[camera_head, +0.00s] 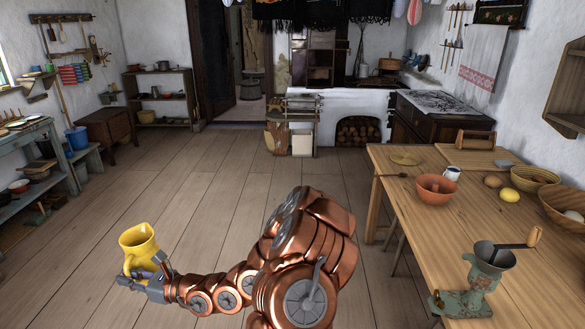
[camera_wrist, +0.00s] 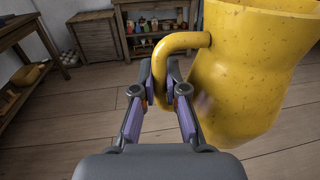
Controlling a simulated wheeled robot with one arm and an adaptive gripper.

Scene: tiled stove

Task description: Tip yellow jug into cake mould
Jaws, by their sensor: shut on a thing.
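The yellow jug (camera_head: 138,243) is at the lower left in the head view, held above the floor and roughly upright. My gripper (camera_head: 150,283) is shut on its handle. In the wrist view the jug (camera_wrist: 245,75) fills the right side, and its handle passes between the fingers of my gripper (camera_wrist: 165,92). What is inside the jug is hidden. A round terracotta vessel (camera_head: 437,191) on the wooden table at the right looks like the cake mould, but I cannot tell for sure. It stands far to the right of the jug.
The wooden table (camera_head: 410,222) also bears a white mug (camera_head: 452,174), a lemon (camera_head: 509,195), a striped bowl (camera_head: 534,181) and a green grinder (camera_head: 486,275) at its near edge. Blue-grey shelving (camera_head: 60,175) lines the left. The floor (camera_head: 190,180) between is clear.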

